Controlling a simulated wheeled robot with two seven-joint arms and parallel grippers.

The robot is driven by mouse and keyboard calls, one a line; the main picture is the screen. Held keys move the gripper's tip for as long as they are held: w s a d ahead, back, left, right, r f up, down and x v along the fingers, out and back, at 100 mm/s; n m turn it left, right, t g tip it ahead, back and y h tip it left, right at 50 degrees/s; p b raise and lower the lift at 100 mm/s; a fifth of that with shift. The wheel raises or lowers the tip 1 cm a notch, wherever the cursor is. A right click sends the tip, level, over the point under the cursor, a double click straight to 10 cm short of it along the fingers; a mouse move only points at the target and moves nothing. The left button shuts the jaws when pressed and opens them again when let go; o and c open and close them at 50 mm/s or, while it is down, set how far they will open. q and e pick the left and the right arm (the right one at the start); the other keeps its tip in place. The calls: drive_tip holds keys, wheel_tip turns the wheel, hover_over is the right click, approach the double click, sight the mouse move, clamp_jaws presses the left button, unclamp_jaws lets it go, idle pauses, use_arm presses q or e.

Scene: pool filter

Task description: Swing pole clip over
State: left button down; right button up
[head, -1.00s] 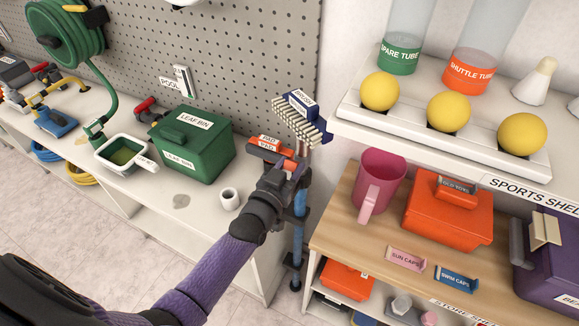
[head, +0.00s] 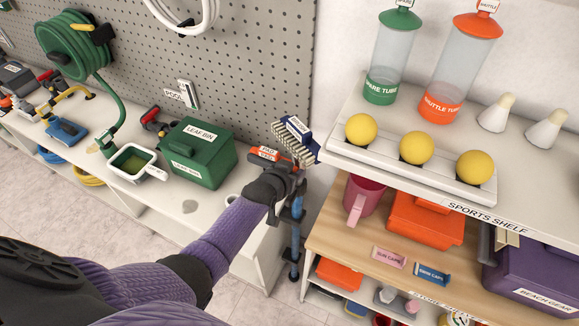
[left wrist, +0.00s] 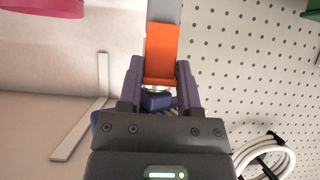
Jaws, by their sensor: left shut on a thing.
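My left gripper (head: 285,172) is beside the brush (head: 295,142) and the top of the blue pole (head: 295,235), at the right end of the white bench. In the left wrist view its two fingers (left wrist: 159,82) are shut on an orange piece (left wrist: 161,52), from which a grey bar (left wrist: 164,12) extends. In the head view an orange part labelled "PADS" (head: 267,154) shows by the gripper; I cannot tell if it is the held piece. No part is clearly marked as the pole clip. My right gripper is not in view.
The green leaf bin (head: 197,152) stands left on the white bench. The sports shelf (head: 350,160) with yellow balls is close on the right. A pegboard (head: 240,60) rises behind, with a white hose (head: 180,14). The wooden store shelf (head: 340,235) is lower right.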

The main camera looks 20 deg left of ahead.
use_arm(q)
drive_tip(key=shift+w+r+g, duration=0.15)
drive_tip(key=shift+g, duration=0.15)
idle(0.4)
drive_tip(key=shift+c, duration=1.4)
unclamp_jaws()
drive_tip(key=p+v, duration=0.5)
drive_tip(key=v, duration=0.5)
drive_tip(key=shift+p, duration=0.4)
